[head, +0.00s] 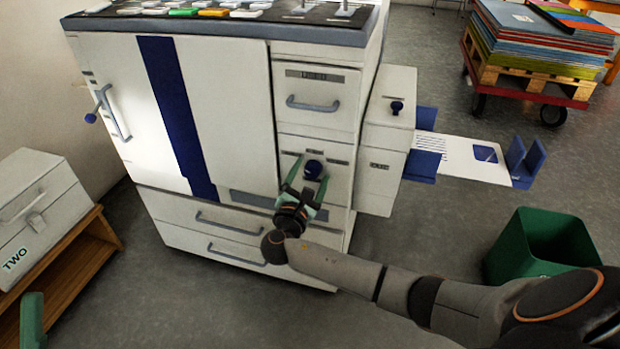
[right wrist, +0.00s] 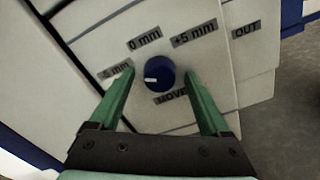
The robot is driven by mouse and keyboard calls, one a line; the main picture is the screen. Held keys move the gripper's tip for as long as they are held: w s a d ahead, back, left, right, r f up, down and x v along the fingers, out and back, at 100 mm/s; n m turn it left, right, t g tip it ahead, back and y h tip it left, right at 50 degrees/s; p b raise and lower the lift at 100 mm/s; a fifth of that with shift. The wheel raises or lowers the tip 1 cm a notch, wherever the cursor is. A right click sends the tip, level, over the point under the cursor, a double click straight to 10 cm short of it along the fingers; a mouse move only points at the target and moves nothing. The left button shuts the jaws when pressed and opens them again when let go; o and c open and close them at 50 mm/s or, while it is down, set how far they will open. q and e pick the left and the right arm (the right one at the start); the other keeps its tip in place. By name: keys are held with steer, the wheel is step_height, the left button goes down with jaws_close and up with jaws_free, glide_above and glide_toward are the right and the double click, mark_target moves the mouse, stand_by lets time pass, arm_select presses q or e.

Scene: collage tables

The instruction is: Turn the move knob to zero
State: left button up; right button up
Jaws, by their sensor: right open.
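The move knob (right wrist: 160,73) is a round dark blue knob with a white pointer mark. It sits on a white panel above the label MOVE (right wrist: 171,98). In the right wrist view the pointer faces left, toward the -5 mm label (right wrist: 117,70). The 0 mm label (right wrist: 144,39) is above the knob and the +5 mm label (right wrist: 194,34) is at upper right. In the head view the knob (head: 313,169) is on the machine's front. My right gripper (head: 309,178) is open, its green fingers on either side of the knob, with gaps visible.
The white machine (head: 235,110) has drawers below and a side unit (head: 383,150) at right. A green bin (head: 540,245) stands on the right floor. A white case (head: 40,205) rests on a wooden shelf at left. A green piece at lower left may be my left gripper.

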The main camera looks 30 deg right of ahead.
steer(key=shift+c, duration=0.2)
jaws_close()
stand_by(0.6)
